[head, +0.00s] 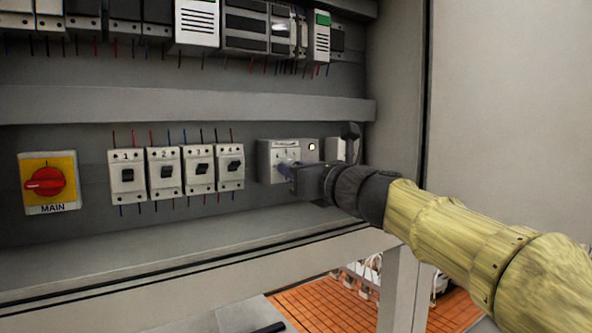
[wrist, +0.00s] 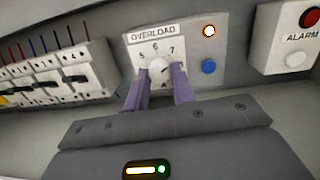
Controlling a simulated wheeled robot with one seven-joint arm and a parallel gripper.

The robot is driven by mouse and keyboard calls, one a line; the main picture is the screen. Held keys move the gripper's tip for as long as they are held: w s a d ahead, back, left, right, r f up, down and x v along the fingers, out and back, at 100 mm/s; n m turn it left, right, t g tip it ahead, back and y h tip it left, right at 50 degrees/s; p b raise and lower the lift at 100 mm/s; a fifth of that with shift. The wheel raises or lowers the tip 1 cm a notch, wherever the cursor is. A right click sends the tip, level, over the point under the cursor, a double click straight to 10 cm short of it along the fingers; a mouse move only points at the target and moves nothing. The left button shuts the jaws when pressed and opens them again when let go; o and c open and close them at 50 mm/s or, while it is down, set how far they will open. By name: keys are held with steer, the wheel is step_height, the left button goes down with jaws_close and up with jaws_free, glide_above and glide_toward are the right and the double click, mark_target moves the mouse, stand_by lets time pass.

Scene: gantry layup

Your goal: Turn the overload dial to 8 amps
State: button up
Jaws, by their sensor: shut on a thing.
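The overload unit, a light box (head: 290,146), is on the cabinet's back panel in the head view. In the wrist view its plate (wrist: 139,46) reads OVERLOAD, with 5, 6 and 7 showing around a round pale dial (wrist: 158,67). An 8 is not visible; my right finger covers that side of the scale. The dial's pointer seems to face up and right near 7, but I cannot read it exactly. My gripper (wrist: 161,82) has its purple fingers on either side of the dial, shut on it. In the head view, my gripper (head: 284,170) hides the dial.
A lit lamp (wrist: 209,31) and a blue button (wrist: 208,66) sit right of the dial. An alarm box (wrist: 268,50) with red and white buttons is further right. Several breakers (head: 167,172) and the red MAIN switch (head: 46,181) are to the left.

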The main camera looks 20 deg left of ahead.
steer(key=m, duration=0.4)
steer(key=m+t+p, duration=0.1)
steer(key=m, duration=0.2)
steer(key=shift+s+r+m+h, duration=0.1)
steer(key=shift+m+h, duration=0.2)
steer(key=shift+m, duration=0.1)
steer(key=o, duration=1)
steer(key=shift+d, duration=0.1)
steer(key=shift+s+d+f, duration=0.2)
steer(key=b+v, duration=0.6)
steer(key=v, duration=1)
steer(key=shift+s+d, duration=0.2)
steer(key=shift+d, duration=0.05)
